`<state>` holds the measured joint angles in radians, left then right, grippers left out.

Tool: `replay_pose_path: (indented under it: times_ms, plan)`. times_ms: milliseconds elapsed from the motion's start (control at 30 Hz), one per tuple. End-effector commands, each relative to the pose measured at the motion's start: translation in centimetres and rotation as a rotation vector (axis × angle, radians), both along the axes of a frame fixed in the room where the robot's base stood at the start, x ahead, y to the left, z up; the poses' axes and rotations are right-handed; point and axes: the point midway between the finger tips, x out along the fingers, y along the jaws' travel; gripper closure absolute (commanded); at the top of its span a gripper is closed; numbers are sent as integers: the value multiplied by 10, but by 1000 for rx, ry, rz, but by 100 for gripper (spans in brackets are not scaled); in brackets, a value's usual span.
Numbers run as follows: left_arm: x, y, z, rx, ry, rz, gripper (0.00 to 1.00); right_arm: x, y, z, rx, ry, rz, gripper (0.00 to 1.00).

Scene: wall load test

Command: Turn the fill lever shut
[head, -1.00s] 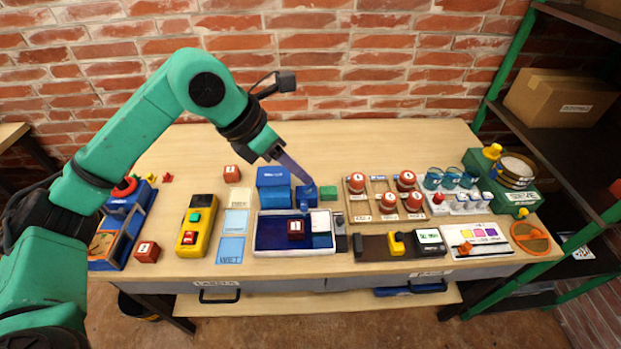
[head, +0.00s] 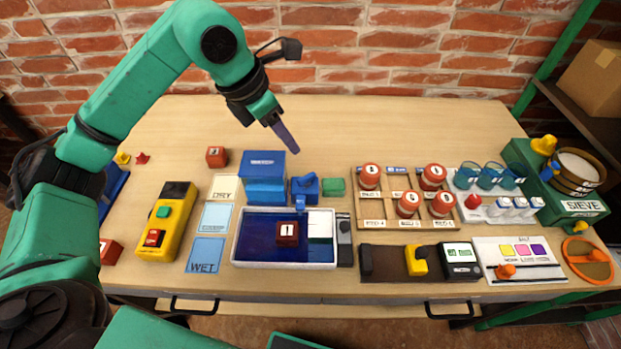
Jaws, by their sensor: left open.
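A blue tank (head: 264,176) stands behind a white-rimmed tray (head: 286,266) with a dark blue inside. A small blue fitting (head: 305,189) with a raised blue part on top sits just right of the tank, at the tray's back edge. It looks like the fill lever, but its exact setting is too small to tell. My left gripper (head: 289,142) is open and empty above and behind the tank and fitting, apart from both. Its fingers overlap in this view. My right gripper is not in view.
A dark red block (head: 288,233) marked 1 is in the tray. A green block (head: 334,186) is right of the fitting. A wooden rack (head: 384,222) of red-topped jars stands further right, a yellow control box (head: 168,222) at left. The table's back strip is clear.

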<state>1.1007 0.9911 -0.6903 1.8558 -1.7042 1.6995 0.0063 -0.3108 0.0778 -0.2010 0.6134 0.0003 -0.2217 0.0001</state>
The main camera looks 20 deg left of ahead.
Motion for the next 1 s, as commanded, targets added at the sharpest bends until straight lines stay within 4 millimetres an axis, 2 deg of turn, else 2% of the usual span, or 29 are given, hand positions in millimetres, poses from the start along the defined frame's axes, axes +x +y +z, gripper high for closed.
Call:
replay_pose_path:
  times_ms: [33,167,500,633,800,1000]
  plan:
    - [0,0,-6,0,0,0,52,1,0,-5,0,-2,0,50]
    - [4,-4,-16,1,3,-1,52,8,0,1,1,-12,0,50]
    - [29,-26,-95,-2,6,-1,52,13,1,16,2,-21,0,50]
    - [37,-33,-120,-1,4,1,52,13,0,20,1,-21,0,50]
    - [42,-36,-136,-1,-1,0,52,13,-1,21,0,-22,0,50]
    - [43,-37,-137,0,-1,-1,52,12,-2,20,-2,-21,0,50]
